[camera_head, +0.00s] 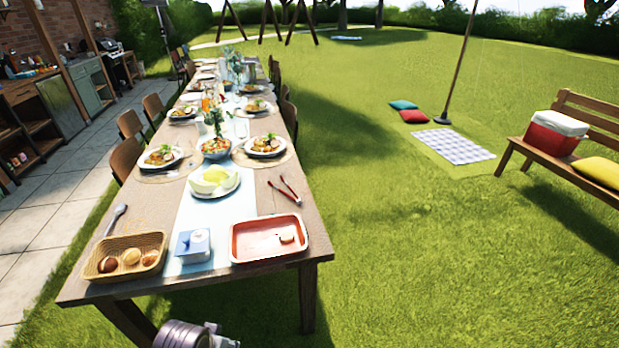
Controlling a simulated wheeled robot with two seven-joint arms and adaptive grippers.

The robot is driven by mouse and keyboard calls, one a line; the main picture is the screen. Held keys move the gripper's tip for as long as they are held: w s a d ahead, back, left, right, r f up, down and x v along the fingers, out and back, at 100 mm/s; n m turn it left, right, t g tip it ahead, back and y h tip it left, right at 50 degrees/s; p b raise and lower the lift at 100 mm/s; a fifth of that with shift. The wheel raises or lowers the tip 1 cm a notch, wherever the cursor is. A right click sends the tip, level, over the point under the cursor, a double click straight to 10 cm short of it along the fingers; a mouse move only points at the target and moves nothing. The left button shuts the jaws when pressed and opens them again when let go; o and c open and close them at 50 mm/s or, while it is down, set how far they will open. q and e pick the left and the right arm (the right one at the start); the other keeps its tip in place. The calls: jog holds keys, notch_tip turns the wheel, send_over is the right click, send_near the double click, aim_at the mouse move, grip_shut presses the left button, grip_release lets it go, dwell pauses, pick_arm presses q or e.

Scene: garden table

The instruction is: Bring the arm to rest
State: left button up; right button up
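A silver, rounded part of my own arm (185,335) shows at the bottom edge, in front of the near end of the table (150,215). A small grey piece sits at its right side. I cannot tell which arm it belongs to. No gripper fingertips show, and nothing is seen held. The arm part appears lower than the tabletop, near the table's front legs.
The near end holds a wicker basket (92,265) with bread rolls, a blue-white box (193,246), a red tray (236,240) with a small piece inside, red tongs (285,191) and a plate of melon (214,181). Grass to the right is open, up to a bench (550,165).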

pick_arm(q)
jog(key=s+a+f+g, duration=0.1)
jog(key=s+f, duration=0.1)
jog(key=f, duration=1.3)
jog(key=s+a+f, duration=0.1)
jog(key=s+f, duration=0.1)
jog(key=f, duration=1.4)
jog(key=s+a+f, duration=0.3)
jog(key=s+f, duration=0.6)
jog(key=s, duration=0.1)
jog(key=s+a+f+g, duration=0.1)
jog(key=s+a+f, duration=0.2)
jog(key=s+f, duration=0.5)
jog(key=shift+s+a+f+m+y, duration=0.3)
jog(key=shift+s+a+f+y, duration=0.1)
jog(key=shift+s, duration=0.65)
pick_arm(e)
jog(key=shift+w, duration=0.45)
jog(key=shift+s, duration=0.1)
jog(key=shift+s, duration=0.7)
